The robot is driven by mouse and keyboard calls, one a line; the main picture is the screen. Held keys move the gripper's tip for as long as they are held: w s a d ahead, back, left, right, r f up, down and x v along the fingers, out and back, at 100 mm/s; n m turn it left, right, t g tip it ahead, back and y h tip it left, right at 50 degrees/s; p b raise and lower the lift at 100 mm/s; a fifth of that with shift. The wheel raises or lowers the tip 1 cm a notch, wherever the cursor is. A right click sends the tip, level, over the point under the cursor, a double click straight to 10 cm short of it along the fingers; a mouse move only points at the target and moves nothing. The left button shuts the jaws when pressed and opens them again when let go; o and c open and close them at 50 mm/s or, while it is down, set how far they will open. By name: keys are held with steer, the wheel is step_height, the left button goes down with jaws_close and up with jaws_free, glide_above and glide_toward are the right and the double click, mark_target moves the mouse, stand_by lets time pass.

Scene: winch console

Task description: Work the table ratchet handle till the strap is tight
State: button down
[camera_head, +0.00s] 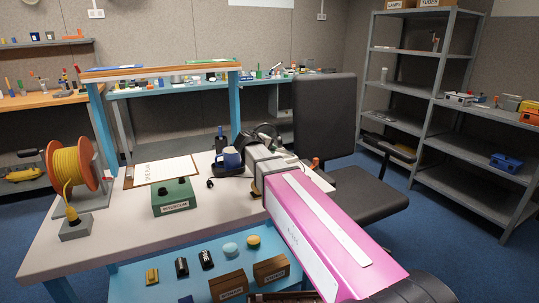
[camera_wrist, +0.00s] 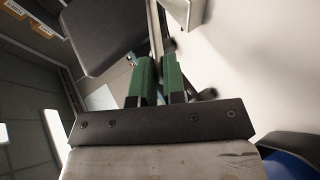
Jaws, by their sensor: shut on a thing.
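In the wrist view my gripper (camera_wrist: 160,66) shows as two green-padded fingers close together at the table's edge. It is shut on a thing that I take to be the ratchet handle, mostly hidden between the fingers. Small dark parts (camera_wrist: 207,95) show beside the right finger, but I cannot tell what they belong to. In the head view my pink arm and grey wrist cover the fingers, and dark curved parts (camera_head: 265,131) show just behind the wrist. The strap cannot be made out, so its tightness cannot be told.
A black chair (camera_head: 325,115) stands close behind my gripper. Grey shelves (camera_head: 430,145) are at right.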

steer(key=d+r+g+y, duration=0.1)
steer(key=w+d+r+m+g+y, duration=0.1)
steer(key=d+r+y, duration=0.1)
steer(key=w+d+r+g+y, duration=0.1)
steer(key=r+y, duration=0.1)
steer(key=shift+d+r+m, duration=0.15)
steer(key=shift+d+m, duration=0.1)
steer(key=shift+m, duration=0.05)
steer(key=shift+w+d+r+g+y, duration=0.2)
steer(key=shift+d+r+y, duration=0.05)
steer(key=shift+d+y, duration=0.2)
steer(key=shift+w+d+r+g+y, duration=0.15)
steer(key=shift+d+r+g+y, duration=0.1)
steer(key=shift+d+y, duration=0.2)
steer(key=shift+w+d+r, duration=0.2)
steer(key=shift+w+d, duration=0.05)
steer(key=shift+d, duration=0.55)
steer(key=c, duration=1.2)
jaws_free()
steer(key=v, duration=1)
steer(key=shift+s+r, duration=0.15)
steer(key=shift+r, duration=0.2)
